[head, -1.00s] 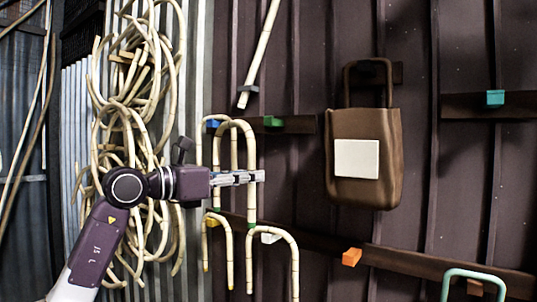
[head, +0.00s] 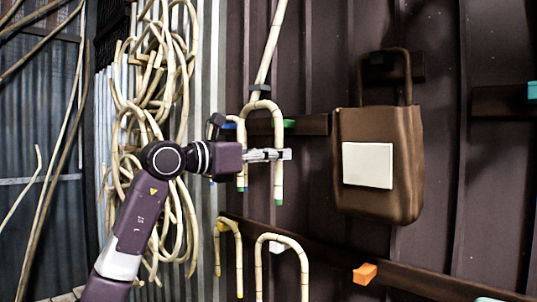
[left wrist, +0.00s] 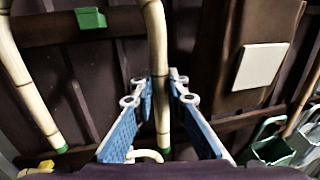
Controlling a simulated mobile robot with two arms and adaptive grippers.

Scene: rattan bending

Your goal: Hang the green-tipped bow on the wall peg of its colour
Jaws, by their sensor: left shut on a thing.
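The green-tipped bow (head: 278,178) is a pale bamboo-like hoop with its bend up and two legs down. My left gripper (head: 288,155) is shut on its right leg, above the green tip. The left wrist view shows this leg (left wrist: 158,50) between the fingers (left wrist: 160,92), and the other leg (left wrist: 30,95) with its green tip to the left. The green peg (head: 289,123) is on the upper dark rail, just right of the bow; it also shows in the left wrist view (left wrist: 90,18). The bow's bend is higher than this peg. My right gripper is not in view.
A blue peg (head: 229,125) is left on the same rail. A slanted pale cane (head: 270,45) is close above the bow. Bows hang at the yellow peg (head: 223,227) and white peg (head: 275,247) below. A brown bag (head: 405,150) hangs right. An orange peg (head: 365,273) is bare.

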